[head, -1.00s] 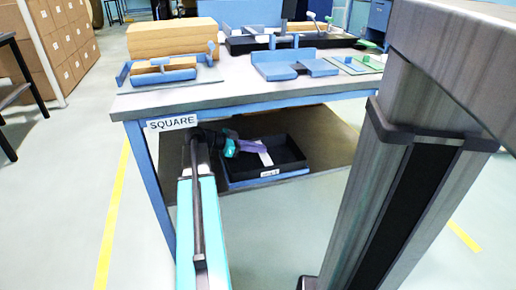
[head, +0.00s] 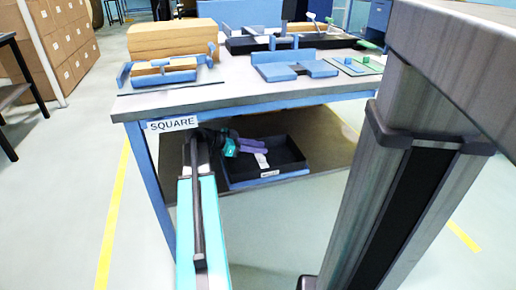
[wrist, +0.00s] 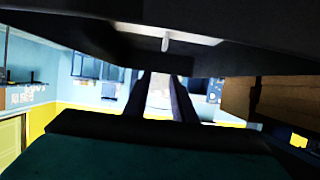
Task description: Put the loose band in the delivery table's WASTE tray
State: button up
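In the head view, a black tray (head: 292,165) with a small white label on its front stands on the lower shelf of the table marked SQUARE. The label is too small to read. A pale strip (head: 262,161) lies in the tray, just below my fingers; it may be the loose band. My gripper (head: 266,146), with purple fingers, reaches in under the tabletop from the left, over the tray. Its two fingers show apart. In the wrist view, my fingers (wrist: 164,97) have a bright gap between them, and I see nothing clearly held there.
The tabletop (head: 225,92) is close above my gripper and arm. On it are stacked tan boards (head: 170,40), blue fixtures (head: 290,65) and a black tray at the back. A table leg (head: 152,185) stands left of my arm. Shelf room is free right of the tray.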

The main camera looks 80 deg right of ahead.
jog(key=p+v, duration=0.2)
jog(key=v, duration=0.5)
jog(key=shift+w+r+p, duration=0.2)
jog(key=shift+r+p, duration=0.05)
jog(key=shift+p, duration=0.05)
dwell(0.5)
